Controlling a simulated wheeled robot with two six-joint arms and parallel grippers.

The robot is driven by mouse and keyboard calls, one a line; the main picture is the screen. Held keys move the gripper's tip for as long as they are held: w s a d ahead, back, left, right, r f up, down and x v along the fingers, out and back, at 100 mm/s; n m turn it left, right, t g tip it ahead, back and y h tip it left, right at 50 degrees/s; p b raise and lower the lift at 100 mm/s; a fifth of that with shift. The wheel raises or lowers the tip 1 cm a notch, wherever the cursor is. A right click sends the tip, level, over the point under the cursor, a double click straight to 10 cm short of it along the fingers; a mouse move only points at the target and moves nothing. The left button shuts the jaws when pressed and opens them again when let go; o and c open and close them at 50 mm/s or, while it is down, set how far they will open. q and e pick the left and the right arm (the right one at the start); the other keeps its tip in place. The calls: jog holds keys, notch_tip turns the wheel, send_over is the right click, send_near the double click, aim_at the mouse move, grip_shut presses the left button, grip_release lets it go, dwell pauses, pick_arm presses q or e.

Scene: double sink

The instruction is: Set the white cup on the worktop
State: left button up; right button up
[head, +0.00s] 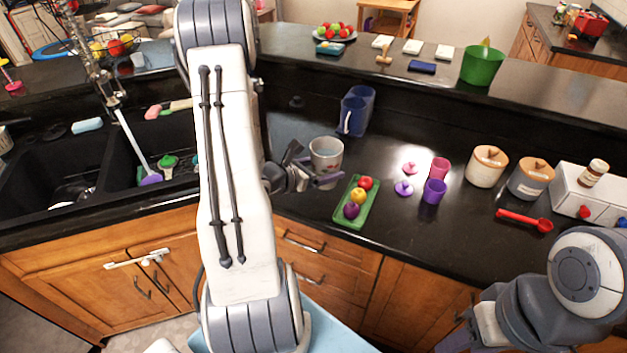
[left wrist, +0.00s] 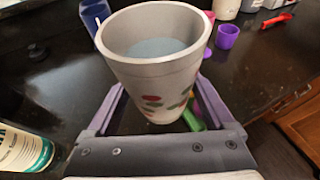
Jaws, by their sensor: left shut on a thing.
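The white cup (head: 326,152), with a printed pattern and a pale blue-grey inside, is upright at the end of my left arm. My left gripper (head: 318,182) is shut on it. The cup is over the black worktop (head: 415,232), just left of the green tray. I cannot tell whether its base touches the surface. My right arm shows at the lower right, but its gripper is out of frame.
A green tray (head: 341,214) with toy fruit lies close right of the cup. A blue pitcher (head: 354,118) stands behind. Purple (head: 434,191) and pink (head: 440,167) cups, lidded canisters (head: 487,165) and a red spoon (head: 525,220) are farther right. The double sink (head: 60,170) is left.

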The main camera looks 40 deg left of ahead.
pick_arm(q)
jog(key=w+a+f+p, duration=0.1)
jog(key=a, duration=0.1)
jog(key=w+a+f+p, duration=0.1)
jog(key=a+f, duration=0.1)
jog(key=a, duration=0.1)
jog(key=w+a+f+p, duration=0.1)
jog(key=a+f, duration=0.1)
jog(key=a, duration=0.1)
jog(key=shift+w, duration=0.25)
jog(key=shift+a+f+p, duration=0.1)
jog(key=shift+f+p, duration=0.75)
jog(key=shift+f, duration=1.25)
jog(key=shift+f+b, duration=0.3)
jog(key=shift+b, duration=0.1)
jog(key=o, duration=1.4)
jog(key=shift+r, duration=0.1)
